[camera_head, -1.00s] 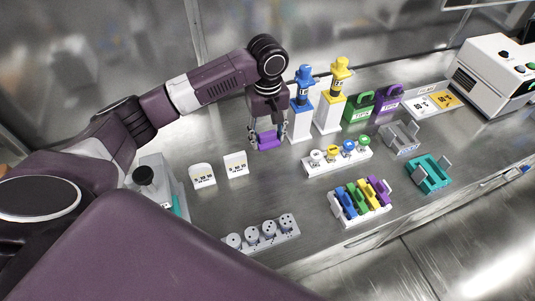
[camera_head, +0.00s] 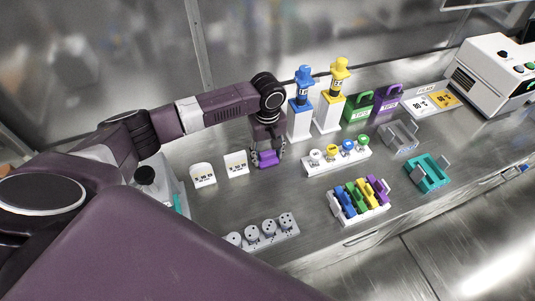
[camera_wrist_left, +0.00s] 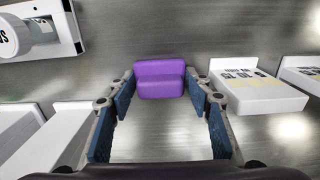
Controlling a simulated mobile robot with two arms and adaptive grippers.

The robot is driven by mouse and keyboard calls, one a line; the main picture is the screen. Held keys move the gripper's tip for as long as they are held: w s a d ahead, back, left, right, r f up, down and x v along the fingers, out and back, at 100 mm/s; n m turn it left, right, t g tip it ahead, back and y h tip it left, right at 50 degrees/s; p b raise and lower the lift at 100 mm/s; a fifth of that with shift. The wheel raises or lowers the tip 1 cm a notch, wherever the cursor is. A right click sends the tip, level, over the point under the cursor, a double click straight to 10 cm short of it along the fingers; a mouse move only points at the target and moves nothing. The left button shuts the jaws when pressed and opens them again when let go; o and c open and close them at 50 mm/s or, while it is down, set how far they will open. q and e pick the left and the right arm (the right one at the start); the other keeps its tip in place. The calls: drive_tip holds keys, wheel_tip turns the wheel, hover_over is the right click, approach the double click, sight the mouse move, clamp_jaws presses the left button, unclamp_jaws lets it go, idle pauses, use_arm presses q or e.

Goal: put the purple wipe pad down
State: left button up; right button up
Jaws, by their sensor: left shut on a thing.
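The purple wipe pad (camera_head: 268,159) is between the fingers of my left gripper (camera_head: 267,156), just above or at the bench top; I cannot tell whether it touches. In the left wrist view the purple pad (camera_wrist_left: 160,80) sits between the fingertips of the left gripper (camera_wrist_left: 160,88), which is shut on it. The pad has a step or ridge across its middle. My right gripper is not in view.
Two white labelled blocks (camera_head: 236,164) stand just left of the pad. A rack with coloured caps (camera_head: 337,159) is to the right, and blue and yellow dispensers (camera_head: 301,105) stand behind. Bare bench (camera_head: 290,190) lies in front.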

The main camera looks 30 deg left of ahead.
sight(268, 153)
use_arm(q)
drive_tip(key=o, duration=1)
drive_tip(key=shift+f, duration=0.1)
drive_tip(key=shift+o, duration=0.2)
wheel_tip(268, 153, up, 12)
drive_tip(key=b, duration=0.1)
